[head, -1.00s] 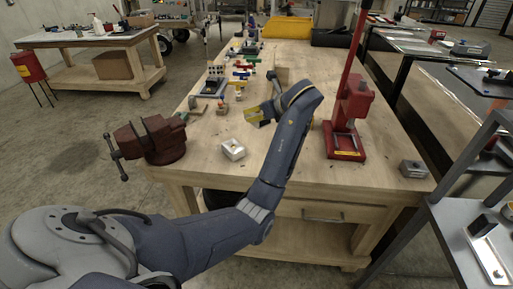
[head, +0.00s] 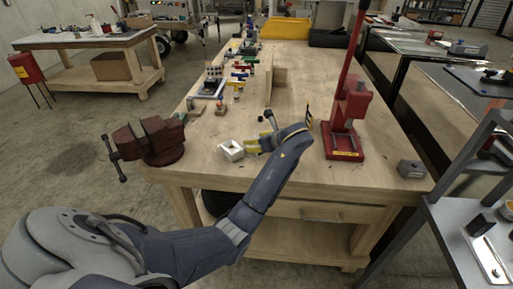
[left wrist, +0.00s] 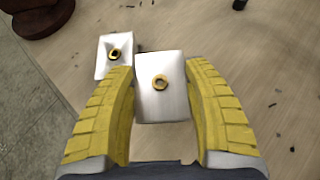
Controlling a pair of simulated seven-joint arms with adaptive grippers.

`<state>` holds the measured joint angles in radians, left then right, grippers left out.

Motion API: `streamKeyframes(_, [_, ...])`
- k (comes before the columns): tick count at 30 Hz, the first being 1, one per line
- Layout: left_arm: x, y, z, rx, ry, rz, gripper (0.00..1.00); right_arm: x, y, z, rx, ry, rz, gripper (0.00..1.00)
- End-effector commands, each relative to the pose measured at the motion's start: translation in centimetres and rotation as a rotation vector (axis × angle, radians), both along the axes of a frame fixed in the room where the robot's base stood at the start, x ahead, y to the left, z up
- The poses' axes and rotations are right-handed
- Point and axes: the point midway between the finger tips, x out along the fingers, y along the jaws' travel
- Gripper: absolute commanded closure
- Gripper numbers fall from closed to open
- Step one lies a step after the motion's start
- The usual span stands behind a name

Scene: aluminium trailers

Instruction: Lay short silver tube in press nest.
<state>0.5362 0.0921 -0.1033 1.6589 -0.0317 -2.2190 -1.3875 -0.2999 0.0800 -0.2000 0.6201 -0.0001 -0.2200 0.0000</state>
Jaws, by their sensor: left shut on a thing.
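My left gripper (head: 250,147) is low over the bench beside a white open-topped block (head: 231,151). In the left wrist view its yellow fingers (left wrist: 164,105) are closed on a silver square-ended piece with a gold ring (left wrist: 160,107), which I take for the short silver tube. The white block with its own gold ring also shows there (left wrist: 108,68), apart and to the left. The red press (head: 345,125) stands to the right of the gripper. I cannot tell which block is the press nest. My right gripper is not in view.
A red-brown vise (head: 150,142) sits at the bench's left edge. A grey block (head: 411,169) lies near the right front corner. Several small coloured parts and tools line the bench (head: 290,75) behind. The bench is clear between gripper and press base.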

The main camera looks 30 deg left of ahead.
Motion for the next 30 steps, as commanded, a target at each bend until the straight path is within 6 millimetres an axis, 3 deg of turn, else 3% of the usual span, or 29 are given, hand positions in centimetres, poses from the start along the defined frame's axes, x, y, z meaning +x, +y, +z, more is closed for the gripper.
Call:
streamKeyframes(6, [0.0,0.0,-2.6,0.0,0.001,0.0,0.88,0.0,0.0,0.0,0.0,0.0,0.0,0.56])
streamKeyframes(19, [0.0,0.0,-3.1,0.0,0.001,0.0,0.88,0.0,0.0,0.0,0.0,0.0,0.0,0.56])
streamKeyframes(20, [0.0,0.0,-3.1,-0.001,0.002,0.0,0.47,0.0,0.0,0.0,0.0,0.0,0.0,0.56])
streamKeyframes(25, [0.0,0.0,-3.1,-0.001,0.002,0.0,0.27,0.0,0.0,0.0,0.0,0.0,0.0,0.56])
streamKeyframes(30, [0.0,0.0,-3.1,-0.001,0.002,0.0,0.26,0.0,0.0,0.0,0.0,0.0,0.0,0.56])
